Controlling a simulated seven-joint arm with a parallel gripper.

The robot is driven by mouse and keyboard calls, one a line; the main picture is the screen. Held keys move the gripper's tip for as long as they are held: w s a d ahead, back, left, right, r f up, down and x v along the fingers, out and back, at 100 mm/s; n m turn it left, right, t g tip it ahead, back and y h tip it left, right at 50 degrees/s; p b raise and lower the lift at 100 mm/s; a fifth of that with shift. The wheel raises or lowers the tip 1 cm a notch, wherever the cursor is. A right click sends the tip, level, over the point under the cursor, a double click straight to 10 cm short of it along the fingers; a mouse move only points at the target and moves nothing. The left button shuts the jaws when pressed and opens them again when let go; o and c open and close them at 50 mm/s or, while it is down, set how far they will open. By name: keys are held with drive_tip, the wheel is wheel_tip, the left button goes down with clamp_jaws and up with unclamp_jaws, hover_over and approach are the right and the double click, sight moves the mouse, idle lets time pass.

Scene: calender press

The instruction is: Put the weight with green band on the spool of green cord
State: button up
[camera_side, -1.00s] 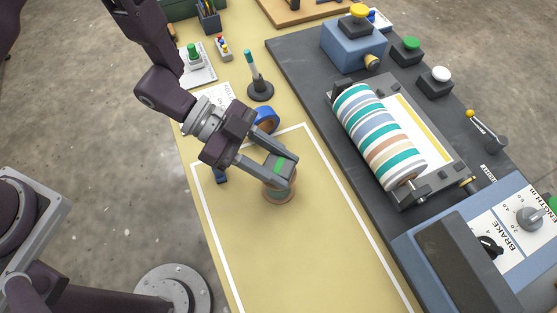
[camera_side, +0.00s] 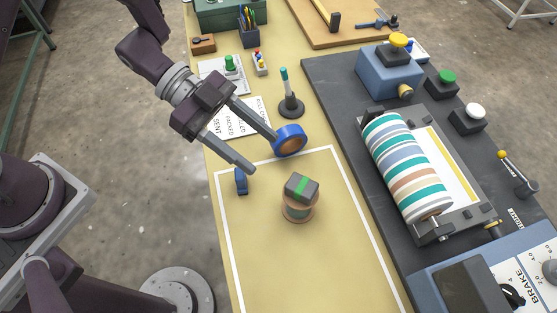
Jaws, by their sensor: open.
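The weight with green band (camera_side: 302,187), a dark grey block with a green stripe, rests on top of the spool of green cord (camera_side: 298,209). The spool stands upright on the yellow table inside the white outline, with a tan flange and a little green cord showing below the weight. The weight sits slightly turned, and its underside is hidden. My gripper (camera_side: 264,154) is open and empty, up and to the left of the weight and apart from it.
A blue tape roll (camera_side: 290,140) stands near my upper finger, and a small blue object (camera_side: 241,181) lies below my lower finger. A dark stand with a teal-tipped rod (camera_side: 290,103) is behind. The striped roller (camera_side: 406,167) is at right. The outlined area's front is clear.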

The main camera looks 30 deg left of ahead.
drive_tip(key=shift+a+r, duration=0.25)
drive_tip(key=shift+a, duration=0.15)
drive_tip(key=w+a+r+n+t+y, duration=0.25)
drive_tip(key=w+a+r+t, duration=0.2)
drive_tip(key=w, duration=0.35)
drive_tip(key=w+a+r+n+t+y, duration=0.2)
drive_tip(key=a+r+n+t+y, duration=0.5)
drive_tip(key=a, duration=0.5)
drive_tip(key=s+a+r+n+g+y, duration=0.45)
drive_tip(key=s+a+r+n, duration=0.2)
drive_tip(key=s, duration=0.45)
drive_tip(key=s+d+n+g+h, duration=0.1)
drive_tip(key=s+d+n, duration=0.1)
drive_tip(key=s, duration=0.9)
drive_tip(key=shift+s+d+f+h, duration=0.3)
drive_tip(key=shift+d+f+h, duration=0.05)
drive_tip(key=shift+d+h, duration=0.1)
